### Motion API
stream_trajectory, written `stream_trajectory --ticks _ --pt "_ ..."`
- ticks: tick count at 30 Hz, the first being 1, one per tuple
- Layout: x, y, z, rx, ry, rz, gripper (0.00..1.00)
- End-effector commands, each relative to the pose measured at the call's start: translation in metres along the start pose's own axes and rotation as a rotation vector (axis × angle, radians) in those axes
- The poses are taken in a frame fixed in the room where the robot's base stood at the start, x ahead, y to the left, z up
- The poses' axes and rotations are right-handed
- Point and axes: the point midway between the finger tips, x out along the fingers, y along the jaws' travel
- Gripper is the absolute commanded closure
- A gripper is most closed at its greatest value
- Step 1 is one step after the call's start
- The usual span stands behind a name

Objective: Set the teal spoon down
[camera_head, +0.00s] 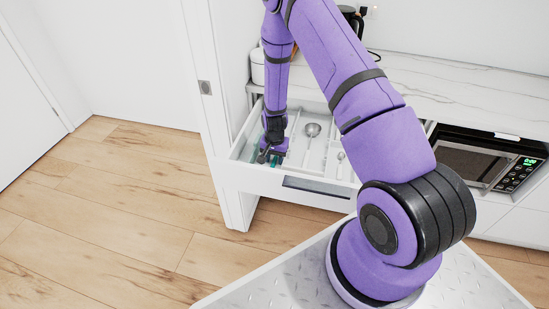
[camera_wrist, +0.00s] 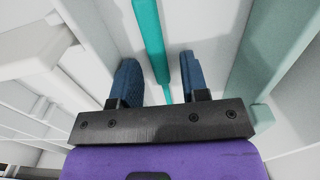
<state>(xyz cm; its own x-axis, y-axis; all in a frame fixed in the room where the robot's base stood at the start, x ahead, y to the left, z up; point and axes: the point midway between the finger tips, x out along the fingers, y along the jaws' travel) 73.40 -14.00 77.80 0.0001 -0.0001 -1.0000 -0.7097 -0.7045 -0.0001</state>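The teal spoon (camera_wrist: 149,38) shows in the wrist view as a long teal shaft, wide at the top and thinner where it passes between my fingers. Its far end is cut off by the frame. My gripper (camera_wrist: 157,85) has its two blue finger pads apart, with a visible gap on each side of the spoon. The spoon appears to lie in a white drawer compartment. In the head view my gripper (camera_head: 271,158) is down inside the left part of the open drawer (camera_head: 235,177), with a little teal beside it; the spoon is mostly hidden there.
A metal ladle (camera_head: 312,130) and another utensil lie in compartments to the right. White dividers stand left of my fingers, and a pale green piece (camera_wrist: 272,60) stands to the right. A microwave (camera_head: 475,160) sits right of the drawer, below the marble counter (camera_head: 440,90).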

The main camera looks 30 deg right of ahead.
Motion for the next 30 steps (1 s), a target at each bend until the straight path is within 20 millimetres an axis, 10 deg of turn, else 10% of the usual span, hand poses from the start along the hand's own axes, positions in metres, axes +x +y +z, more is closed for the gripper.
stream_trajectory --ticks 8,30 --pt "-0.01 -0.001 0.0 0.0 0.001 -0.001 0.59" --pt "-0.119 0.0 0.0 0.0 0.0 0.0 0.59"
